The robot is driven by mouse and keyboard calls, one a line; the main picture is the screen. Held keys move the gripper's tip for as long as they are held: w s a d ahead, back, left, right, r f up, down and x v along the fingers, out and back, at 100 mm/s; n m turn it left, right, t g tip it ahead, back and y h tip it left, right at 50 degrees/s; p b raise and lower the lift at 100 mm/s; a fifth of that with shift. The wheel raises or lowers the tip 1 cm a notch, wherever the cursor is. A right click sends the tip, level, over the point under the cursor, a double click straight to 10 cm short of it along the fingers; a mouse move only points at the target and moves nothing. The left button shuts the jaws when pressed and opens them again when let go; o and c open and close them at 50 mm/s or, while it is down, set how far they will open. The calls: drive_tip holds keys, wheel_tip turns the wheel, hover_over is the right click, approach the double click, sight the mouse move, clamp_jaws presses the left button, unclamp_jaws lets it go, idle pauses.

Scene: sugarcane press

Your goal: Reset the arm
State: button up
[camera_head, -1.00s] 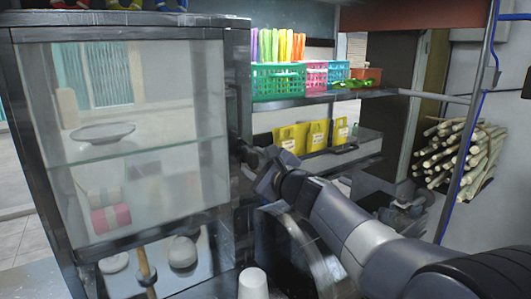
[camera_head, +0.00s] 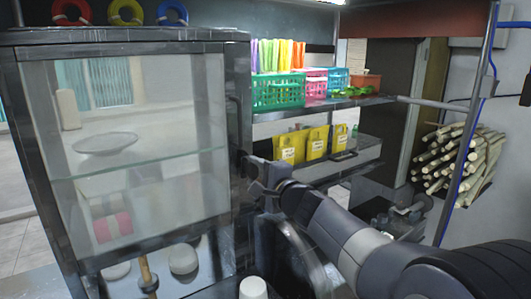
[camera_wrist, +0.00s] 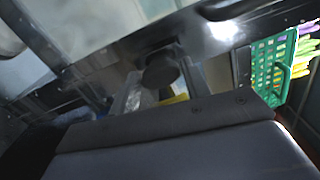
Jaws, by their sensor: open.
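My gripper (camera_head: 250,172) is at the end of my arm, close to the right side of the glass-fronted cabinet (camera_head: 236,120). Its fingers are small and dark in the head view. In the wrist view the two fingers of my gripper (camera_wrist: 158,92) stand apart with a dark round part between them, and I see nothing held. The dark metal edge of the cabinet (camera_wrist: 215,38) crosses close in front of the fingers. I cannot tell whether they touch it.
A shelf to the right carries a green basket (camera_head: 278,91), also in the wrist view (camera_wrist: 270,75), and a pink basket (camera_head: 316,88). Yellow bags (camera_head: 317,143) stand below. Sugarcane stalks (camera_head: 455,155) are at the far right. A white cup (camera_head: 253,289) is at the bottom. Coloured rings (camera_head: 125,12) top the cabinet.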

drive_tip(key=shift+n+p, duration=0.3)
drive_tip(key=shift+n, duration=0.3)
drive_tip(key=shift+r, duration=0.1)
